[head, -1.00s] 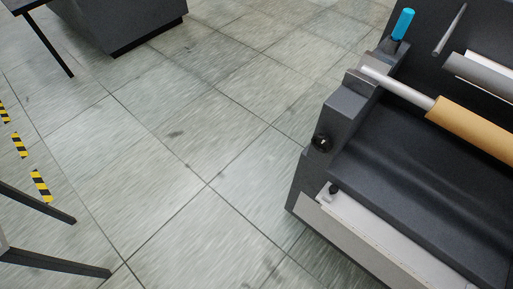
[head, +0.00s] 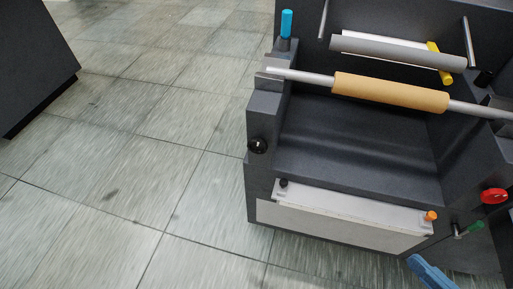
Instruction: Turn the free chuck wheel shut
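A dark grey machine (head: 360,140) stands at the right in the head view. A metal shaft (head: 302,75) carrying a tan roll (head: 390,92) lies across its two side supports. A black round knob (head: 257,146) is on the front of the left support. A red round knob (head: 494,196) is on the right side. I cannot tell which part is the free chuck wheel, or whether a chuck is open or shut. The shaft's right end runs to a dark block at the picture's edge. My gripper is not in view.
A cyan handle (head: 286,23) stands on the left support. A pale panel (head: 340,219) with an orange knob (head: 431,215) spans the lower front. Tiled floor (head: 130,180) at left is clear; a dark cabinet (head: 35,60) stands far left.

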